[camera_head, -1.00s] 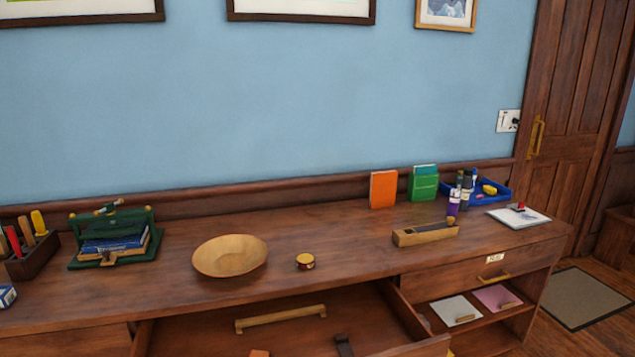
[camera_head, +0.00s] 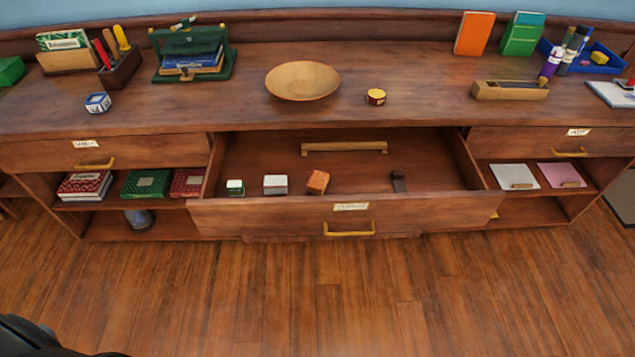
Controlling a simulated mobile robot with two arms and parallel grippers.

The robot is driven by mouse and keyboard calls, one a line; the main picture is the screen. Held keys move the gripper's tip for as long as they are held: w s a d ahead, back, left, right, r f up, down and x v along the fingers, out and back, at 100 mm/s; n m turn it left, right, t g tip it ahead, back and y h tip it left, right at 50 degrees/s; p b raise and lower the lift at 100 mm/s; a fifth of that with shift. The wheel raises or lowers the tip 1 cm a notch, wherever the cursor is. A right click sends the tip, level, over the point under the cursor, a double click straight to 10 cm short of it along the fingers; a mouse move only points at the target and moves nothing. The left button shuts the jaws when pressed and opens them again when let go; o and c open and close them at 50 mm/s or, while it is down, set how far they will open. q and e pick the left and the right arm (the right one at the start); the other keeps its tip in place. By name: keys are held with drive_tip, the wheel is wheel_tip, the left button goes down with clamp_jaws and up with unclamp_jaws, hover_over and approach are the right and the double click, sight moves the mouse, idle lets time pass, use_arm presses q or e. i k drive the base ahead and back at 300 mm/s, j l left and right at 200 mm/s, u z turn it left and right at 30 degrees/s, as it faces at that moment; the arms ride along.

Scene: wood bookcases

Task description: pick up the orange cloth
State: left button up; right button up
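I see nothing that is clearly an orange cloth. A small orange-brown block-like item (camera_head: 318,182) lies in the open middle drawer (camera_head: 345,213); I cannot tell if it is folded cloth. An upright orange book or folder (camera_head: 474,33) stands at the back right of the desk top. Neither of my grippers is in view.
The middle drawer juts out and also holds a white-topped box (camera_head: 275,185), a small green-and-white box (camera_head: 235,187) and a dark strap-like item (camera_head: 398,182). A wooden bowl (camera_head: 302,81) sits on the desk top (camera_head: 420,100). The wooden floor (camera_head: 330,290) in front is clear.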

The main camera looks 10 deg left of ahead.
sight(316, 183)
drive_tip(key=j+z, duration=0.75)
drive_tip(key=j, duration=0.2)
drive_tip(key=j+z, duration=0.35)
drive_tip(key=k+j, duration=0.05)
drive_tip(key=j, duration=0.05)
